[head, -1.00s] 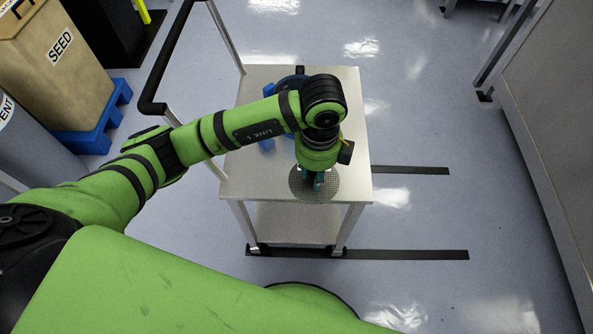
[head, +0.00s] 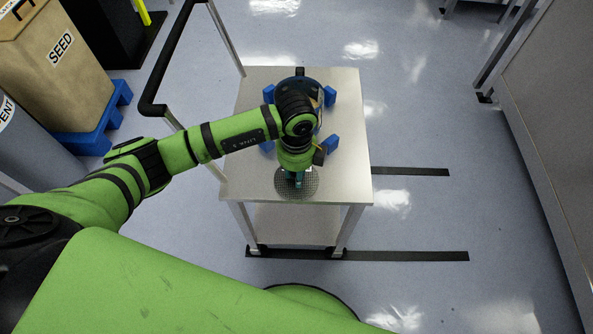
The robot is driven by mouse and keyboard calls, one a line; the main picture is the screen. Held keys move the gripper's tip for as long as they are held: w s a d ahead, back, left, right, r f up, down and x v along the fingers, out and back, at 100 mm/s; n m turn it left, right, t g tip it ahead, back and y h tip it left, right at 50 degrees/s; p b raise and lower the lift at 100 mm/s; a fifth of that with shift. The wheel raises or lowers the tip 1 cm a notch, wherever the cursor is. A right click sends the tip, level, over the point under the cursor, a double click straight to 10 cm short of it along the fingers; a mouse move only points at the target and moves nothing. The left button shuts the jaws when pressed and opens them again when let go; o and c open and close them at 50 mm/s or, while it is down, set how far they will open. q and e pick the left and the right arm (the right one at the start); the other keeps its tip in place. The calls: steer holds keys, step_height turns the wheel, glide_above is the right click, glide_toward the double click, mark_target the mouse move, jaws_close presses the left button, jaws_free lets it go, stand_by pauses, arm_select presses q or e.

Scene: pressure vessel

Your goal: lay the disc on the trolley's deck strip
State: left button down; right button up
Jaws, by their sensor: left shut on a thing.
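The disc (head: 309,188) is a round, dark grey mesh plate, seen over the front part of the trolley's deck (head: 345,180). My left gripper (head: 296,183) points down and is shut on the disc near its middle. The fingers and wrist hide part of the disc. It looks about level and close to the deck, but I cannot tell whether it touches. The strip of deck at the front edge is bare around the disc. My right gripper is not in view.
Behind my wrist, a dark round vessel part (head: 310,78) stands on the deck among several blue blocks (head: 330,95). A black handrail (head: 168,60) rises at the trolley's left.

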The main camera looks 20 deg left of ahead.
arm_select(q)
steer(key=shift+f, duration=0.15)
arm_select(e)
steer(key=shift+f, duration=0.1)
arm_select(q)
steer(key=c, duration=1)
jaws_free()
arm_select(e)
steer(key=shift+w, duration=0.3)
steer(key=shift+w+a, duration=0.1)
arm_select(q)
steer(key=shift+r, duration=0.25)
step_height(320, 180, up, 12)
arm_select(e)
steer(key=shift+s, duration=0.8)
